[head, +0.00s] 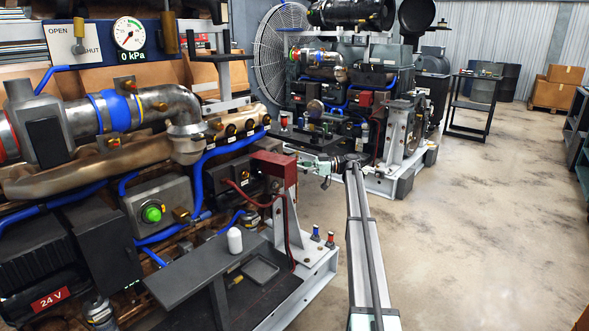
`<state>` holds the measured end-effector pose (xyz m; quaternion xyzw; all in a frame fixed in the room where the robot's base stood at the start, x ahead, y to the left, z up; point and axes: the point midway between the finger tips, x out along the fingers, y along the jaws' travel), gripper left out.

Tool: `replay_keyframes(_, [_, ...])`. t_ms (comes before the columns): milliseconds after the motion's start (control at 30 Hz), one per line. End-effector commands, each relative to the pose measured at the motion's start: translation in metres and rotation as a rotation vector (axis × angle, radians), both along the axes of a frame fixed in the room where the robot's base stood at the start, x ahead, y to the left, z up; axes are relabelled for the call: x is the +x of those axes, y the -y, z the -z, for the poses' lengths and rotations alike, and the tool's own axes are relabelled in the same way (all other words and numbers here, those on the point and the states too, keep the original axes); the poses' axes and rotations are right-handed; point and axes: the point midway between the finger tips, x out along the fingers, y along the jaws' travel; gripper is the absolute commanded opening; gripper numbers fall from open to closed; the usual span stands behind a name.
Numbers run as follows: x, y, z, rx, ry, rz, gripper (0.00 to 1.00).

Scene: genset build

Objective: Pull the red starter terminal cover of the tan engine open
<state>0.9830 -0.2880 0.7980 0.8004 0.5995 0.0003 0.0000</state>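The tan engine, with its tan-brown manifold (100,165), fills the left of the head view. A red cover (276,168) sits on a dark housing at the engine's right end, with a red cable running below it. It looks like a closed box from here; its hinge and latch are too small to tell. My arm rises from the bottom of the view, and my gripper (300,158) points left, just right of the cover. Whether the fingertips touch the cover, and whether they are open or shut, I cannot tell at this size.
A grey shelf (205,268) with a white bottle (235,240) stands in front of the engine. Blue hoses (225,150) run behind the cover. A second engine (340,80) with its own red box (365,99) stands behind. Open floor (480,220) lies to the right.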

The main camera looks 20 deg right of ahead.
Motion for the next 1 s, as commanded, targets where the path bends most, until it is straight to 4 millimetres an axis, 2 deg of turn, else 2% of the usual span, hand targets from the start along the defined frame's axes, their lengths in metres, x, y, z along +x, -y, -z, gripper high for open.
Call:
replay_keyframes(300, [-0.015, 0.058, 0.0, 0.0, 0.0, 0.001, 0.38])
replay_keyframes(500, [-0.024, 0.087, 0.0, 0.001, 0.0, -0.001, 0.38])
replay_keyframes(700, [-0.028, 0.099, 0.0, 0.001, 0.0, -0.003, 0.38])
replay_keyframes(1000, [-0.029, 0.1, 0.0, 0.001, 0.0, -0.003, 0.38])
